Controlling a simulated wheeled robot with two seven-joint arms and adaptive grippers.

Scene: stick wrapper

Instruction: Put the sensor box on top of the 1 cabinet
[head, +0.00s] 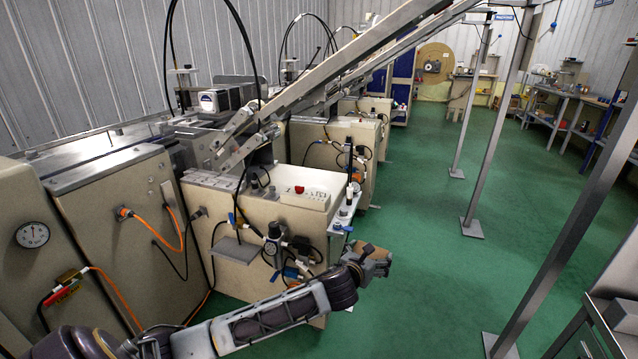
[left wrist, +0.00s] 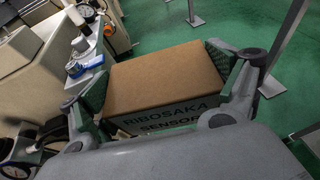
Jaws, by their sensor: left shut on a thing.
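The sensor box (left wrist: 165,75) is a brown cardboard box with dark lettering, "RIBOSAKA SENSOR", on its near side. My left gripper (head: 378,265) is shut on it, with one finger pad against each side in the left wrist view. In the head view the sensor box (head: 371,251) is small and partly covered by the gripper. It is held over the green floor, just right of a beige cabinet (head: 240,240) with a pale flat top and a red button. I cannot read a number on any cabinet. My right gripper is not in view.
Hoses, a regulator (head: 273,232) and a small side shelf (head: 345,208) stick out by the nearest cabinet. A sloped metal conveyor (head: 340,65) passes above. Green floor (head: 430,240) is open at right, between metal posts.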

